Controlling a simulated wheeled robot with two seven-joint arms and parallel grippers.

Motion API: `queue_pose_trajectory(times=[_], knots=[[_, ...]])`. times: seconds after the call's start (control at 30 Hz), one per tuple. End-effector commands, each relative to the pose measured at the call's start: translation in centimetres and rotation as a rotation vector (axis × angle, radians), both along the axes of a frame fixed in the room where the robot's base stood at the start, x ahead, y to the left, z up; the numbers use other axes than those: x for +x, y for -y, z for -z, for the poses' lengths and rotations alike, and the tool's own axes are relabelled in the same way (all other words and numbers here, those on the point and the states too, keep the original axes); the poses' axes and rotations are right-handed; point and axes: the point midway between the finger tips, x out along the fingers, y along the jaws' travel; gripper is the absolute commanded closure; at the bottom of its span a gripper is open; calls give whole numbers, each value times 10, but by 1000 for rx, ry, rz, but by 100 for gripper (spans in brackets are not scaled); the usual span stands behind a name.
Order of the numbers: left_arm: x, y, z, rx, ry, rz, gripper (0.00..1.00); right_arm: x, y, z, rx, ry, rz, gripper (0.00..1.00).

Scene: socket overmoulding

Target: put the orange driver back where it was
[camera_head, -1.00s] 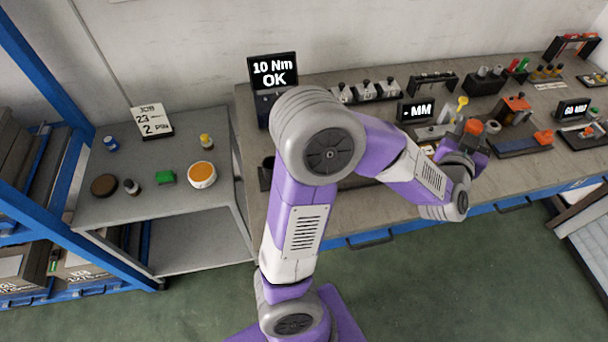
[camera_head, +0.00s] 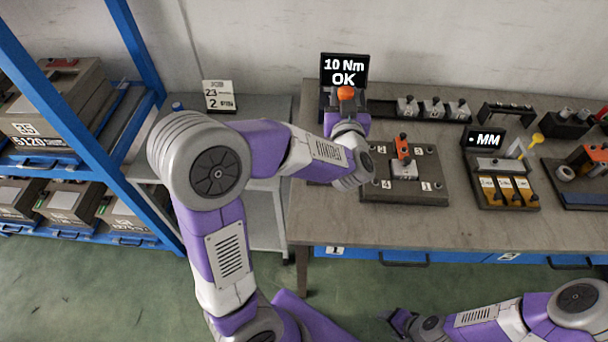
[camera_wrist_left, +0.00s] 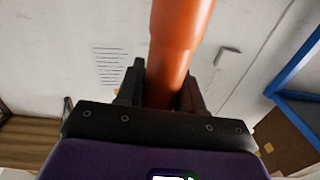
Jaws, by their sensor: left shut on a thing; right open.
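The orange driver (camera_head: 346,93) is upright in my left gripper (camera_head: 350,122), its orange end showing above the jaws. In the left wrist view the driver's orange body (camera_wrist_left: 178,50) stands between the two dark fingers of the left gripper (camera_wrist_left: 168,88), which are shut on it. In the head view this gripper is over the back left of the bench, just in front of the display (camera_head: 344,70) reading "10 Nm OK". The driver's lower end and what lies below it are hidden. My right gripper (camera_head: 396,318) is open and empty, low in front of the bench.
A dark plate with numbered corners (camera_head: 430,190) holds a block with an orange-topped clamp, right of my left gripper. Behind are a row of sockets (camera_head: 433,108), and a MM display (camera_head: 484,138). A side table (camera_head: 265,215) stands left. The bench front is clear.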

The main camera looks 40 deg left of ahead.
Motion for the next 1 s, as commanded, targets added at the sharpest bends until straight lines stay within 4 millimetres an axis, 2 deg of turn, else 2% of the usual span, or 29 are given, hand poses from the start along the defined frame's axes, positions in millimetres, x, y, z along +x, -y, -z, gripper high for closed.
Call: queue_pose_trajectory(times=[0.03, 0.1, 0.3, 0.53, 0.73, 0.9, 1.0], knots=[[-3, -7, 12, 1, 5, -39, 100, 0, 0, 17, 0, 0, 1, 37], [-9, -17, 19, 0, 4, -95, 100, 0, 0, 27, -1, -1, 1, 37], [-19, -35, 32, -2, -3, -189, 100, 0, 0, 41, -1, -1, 1, 37], [-20, -37, 68, -1, -7, -196, 100, 0, 0, 58, 0, 0, 1, 37], [-20, -37, 86, -2, -4, -195, 100, 0, 0, 65, 0, 0, 0, 37], [-20, -37, 116, -1, -7, -194, 100, 0, 0, 80, 0, 0, 0, 37], [-20, -37, 126, -2, -4, -195, 100, 0, 0, 84, 0, 0, 0, 37]])
